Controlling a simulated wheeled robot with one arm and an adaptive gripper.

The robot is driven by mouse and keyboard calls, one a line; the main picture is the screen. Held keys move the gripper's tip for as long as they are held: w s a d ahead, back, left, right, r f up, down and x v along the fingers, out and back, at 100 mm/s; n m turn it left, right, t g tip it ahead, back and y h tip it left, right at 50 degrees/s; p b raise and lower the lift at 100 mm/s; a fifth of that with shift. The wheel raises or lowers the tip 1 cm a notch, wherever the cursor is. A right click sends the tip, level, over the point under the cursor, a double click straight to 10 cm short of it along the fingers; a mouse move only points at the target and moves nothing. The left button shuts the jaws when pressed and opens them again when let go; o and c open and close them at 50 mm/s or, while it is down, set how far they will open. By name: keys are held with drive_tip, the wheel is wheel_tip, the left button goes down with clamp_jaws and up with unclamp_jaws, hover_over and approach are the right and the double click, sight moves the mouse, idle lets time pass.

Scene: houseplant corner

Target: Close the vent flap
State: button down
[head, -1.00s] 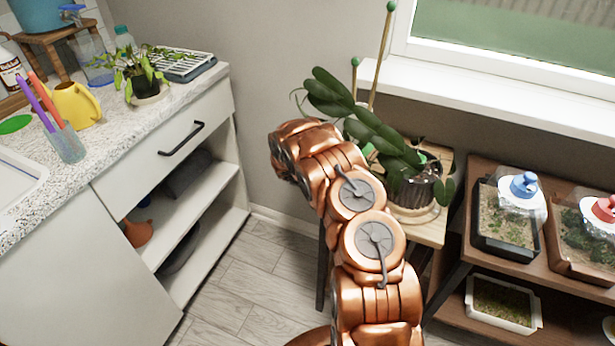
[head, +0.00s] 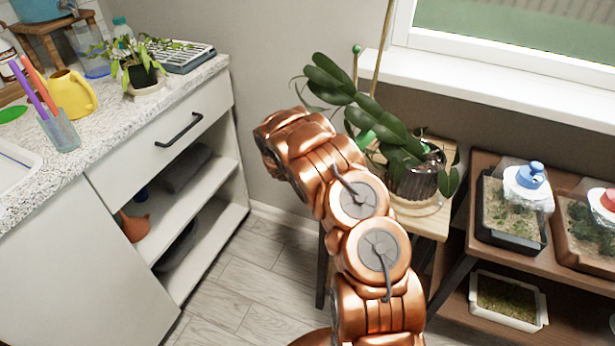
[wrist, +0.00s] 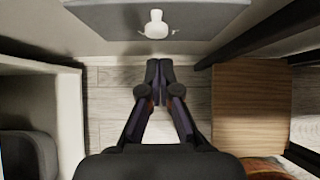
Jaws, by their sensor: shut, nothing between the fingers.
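A pale grey panel (wrist: 205,18) with a white knob (wrist: 156,25) is at the top of the wrist view, by the wall; it looks like the vent flap. It appears to stand out from the wall, but its exact angle is unclear. In the head view I cannot see it. My gripper (wrist: 158,72) is shut and empty, its dark fingertips together just below the knob in the picture. They look apart from the knob; the depth between them is hard to judge. In the head view my copper arm hides the gripper.
A wooden plant stand (head: 436,219) with a potted plant (head: 415,183) is right of my arm. A white cabinet (head: 205,195) with open shelves is at left. Covered seed trays (head: 511,236) stand at far right. Floor (head: 245,270) is clear between cabinet and stand.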

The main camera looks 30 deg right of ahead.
wheel_tip(320, 180, up, 9)
drive_tip(key=a+p, duration=0.1)
drive_tip(key=shift+s+a, duration=0.25)
drive_tip(key=shift+s, duration=0.2)
drive_tip(key=shift+r, duration=0.15)
